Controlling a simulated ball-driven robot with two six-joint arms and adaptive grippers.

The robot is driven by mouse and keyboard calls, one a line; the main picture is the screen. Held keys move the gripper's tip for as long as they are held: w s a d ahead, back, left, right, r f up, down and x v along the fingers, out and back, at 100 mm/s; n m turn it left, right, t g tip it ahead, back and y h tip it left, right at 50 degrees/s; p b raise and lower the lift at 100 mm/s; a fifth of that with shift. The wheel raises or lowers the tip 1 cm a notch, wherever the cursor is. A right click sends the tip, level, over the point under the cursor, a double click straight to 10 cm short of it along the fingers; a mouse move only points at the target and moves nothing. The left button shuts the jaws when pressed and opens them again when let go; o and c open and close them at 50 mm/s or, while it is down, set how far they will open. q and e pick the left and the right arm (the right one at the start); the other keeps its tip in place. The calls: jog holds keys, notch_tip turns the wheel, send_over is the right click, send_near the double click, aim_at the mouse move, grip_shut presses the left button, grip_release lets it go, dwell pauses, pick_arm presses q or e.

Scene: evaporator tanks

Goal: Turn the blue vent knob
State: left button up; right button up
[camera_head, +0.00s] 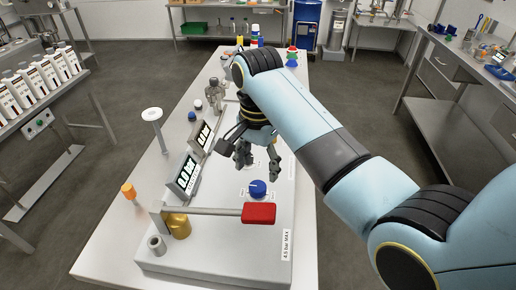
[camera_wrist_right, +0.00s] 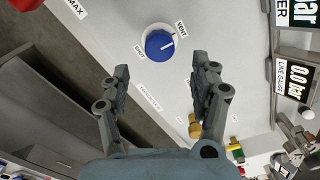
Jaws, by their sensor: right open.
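The blue vent knob (camera_head: 257,188) sits on the light panel, just behind the red handle in the head view. My right gripper (camera_head: 245,163) is above the panel, a little behind and left of the knob in the head view. Its two fingers (camera_wrist_right: 163,76) are open and empty in the wrist view, with the knob beyond the tips, apart from them. My left gripper is not in view.
A red lever handle (camera_head: 259,213) on a metal bar lies close in front of the knob. Two digital gauges (camera_head: 184,177) stand left of it. An orange-topped post (camera_head: 129,191) and a white-topped stand (camera_head: 153,116) are farther left. The panel right of the knob is clear.

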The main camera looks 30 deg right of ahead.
aim_at(258, 186)
notch_tip(258, 186, up, 6)
jog(key=shift+f, duration=0.2)
jog(key=shift+s+f, duration=0.1)
dwell(0.4)
